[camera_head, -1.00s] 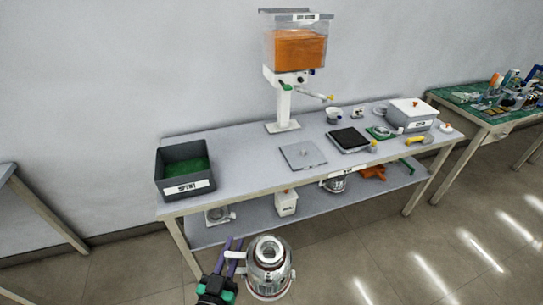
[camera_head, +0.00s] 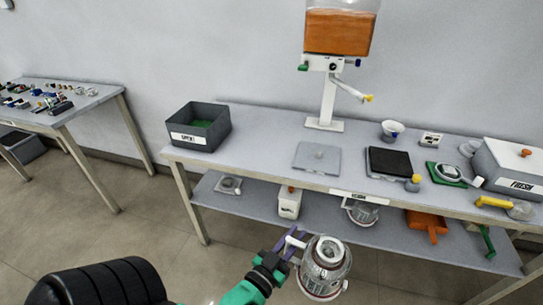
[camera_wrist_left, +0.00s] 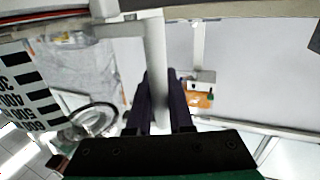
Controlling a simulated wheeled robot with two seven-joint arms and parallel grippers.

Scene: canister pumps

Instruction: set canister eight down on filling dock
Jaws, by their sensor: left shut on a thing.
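A clear canister (camera_head: 325,262) with a metal top and a white side handle hangs in front of the workbench. My left gripper (camera_head: 290,243) is shut on its handle. In the left wrist view the dark fingers (camera_wrist_left: 160,105) close around the white bar of the handle, and the canister's clear wall with a printed scale (camera_wrist_left: 85,75) fills the left. I cannot read the number eight on it. My right gripper is not in view.
A dispenser with an orange-filled tank (camera_head: 337,32) stands behind the plate. Another canister (camera_head: 362,212) is on the lower shelf (camera_head: 262,202).

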